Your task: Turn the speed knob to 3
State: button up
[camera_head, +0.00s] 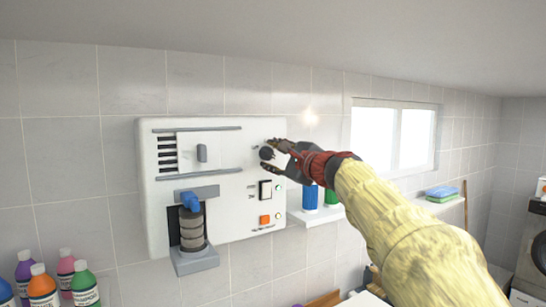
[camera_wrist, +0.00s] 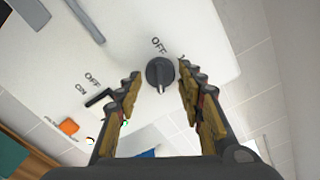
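The speed knob (camera_head: 266,153) is a dark round knob on the upper right of a white wall panel (camera_head: 222,222). In the wrist view the knob (camera_wrist: 160,74) has a raised grip bar with a pale mark at its lower end. My gripper (camera_head: 277,157) is at the knob. In the wrist view its two fingers (camera_wrist: 160,77) are open, one on each side of the knob, with gaps showing between knob and fingertips.
Below the knob the panel has a black ON/OFF rocker switch (camera_head: 265,190) and an orange button (camera_head: 265,220). A slider (camera_head: 202,153) and a blue-topped canister (camera_head: 191,225) are left. A shelf (camera_head: 318,217) with bottles lies below my gripper; several bottles (camera_head: 43,287) stand lower left.

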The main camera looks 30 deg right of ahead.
jog(key=shift+o, duration=0.8)
jog(key=s, duration=1.2)
jog(key=shift+d, duration=0.2)
